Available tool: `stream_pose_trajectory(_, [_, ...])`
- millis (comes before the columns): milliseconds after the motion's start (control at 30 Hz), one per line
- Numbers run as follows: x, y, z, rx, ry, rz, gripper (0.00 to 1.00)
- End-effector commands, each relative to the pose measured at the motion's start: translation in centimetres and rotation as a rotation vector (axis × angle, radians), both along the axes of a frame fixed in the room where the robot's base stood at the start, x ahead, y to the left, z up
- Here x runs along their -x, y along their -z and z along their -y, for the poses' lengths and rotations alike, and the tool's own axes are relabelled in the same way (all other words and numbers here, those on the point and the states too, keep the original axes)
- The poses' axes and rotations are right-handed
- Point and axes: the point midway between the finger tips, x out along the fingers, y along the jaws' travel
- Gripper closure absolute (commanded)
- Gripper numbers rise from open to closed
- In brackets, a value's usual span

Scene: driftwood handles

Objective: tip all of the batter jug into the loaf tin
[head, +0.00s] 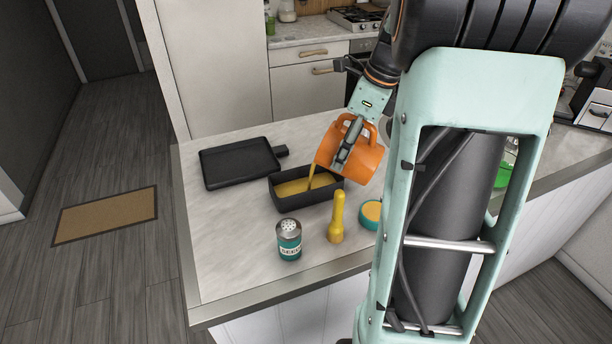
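The orange batter jug (357,163) is tilted with its mouth down to the left, above the right end of the loaf tin. A stream of yellow batter (312,174) runs from its lip into the tin. The dark loaf tin (309,198) stands on the counter with yellow batter (290,187) over its floor. My gripper (347,152) is at the jug's side and handle, and appears shut on the jug. The inside of the jug is hidden, so how much batter it holds cannot be told.
A black square pan (238,164) lies behind left of the tin. A seed shaker (289,241), a yellow pestle-like object (337,219) and a small teal-and-orange pot (371,212) stand in front. The counter's left front (222,265) is clear.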

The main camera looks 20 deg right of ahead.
Motion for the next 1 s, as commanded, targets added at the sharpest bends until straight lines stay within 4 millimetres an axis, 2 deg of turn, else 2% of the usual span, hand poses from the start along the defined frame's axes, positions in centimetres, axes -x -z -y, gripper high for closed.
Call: stream_pose_trajectory(1000, [-1.4, -1.0, -1.3, 0.084, -0.001, -0.078, 0.86])
